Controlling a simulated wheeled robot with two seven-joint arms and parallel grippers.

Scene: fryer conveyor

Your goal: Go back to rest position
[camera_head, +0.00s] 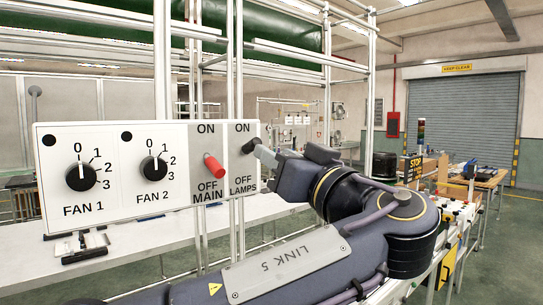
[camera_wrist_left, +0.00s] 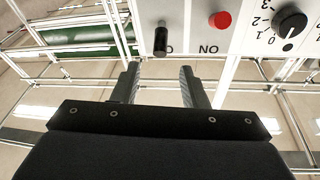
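A white control panel (camera_head: 110,205) stands at the left in the head view. It has two black knobs, FAN 1 (camera_head: 81,177) and FAN 2 (camera_head: 153,168), a red MAIN lever (camera_head: 213,166) slanting down toward OFF, and a black LAMPS lever (camera_head: 249,145) close under its ON label. My left gripper (camera_head: 266,154) is at the panel's right edge, by the LAMPS lever, and partly hides that area. In the left wrist view my left gripper (camera_wrist_left: 160,82) has its fingers apart with nothing between them. The black lever (camera_wrist_left: 160,40) shows just beyond the fingertips. My right gripper is not in view.
A metal frame (camera_head: 327,75) with a green roller rises behind the panel. A long white table (camera_head: 130,245) runs behind and below it. Open floor (camera_head: 515,235) lies at the far right, before a shutter door.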

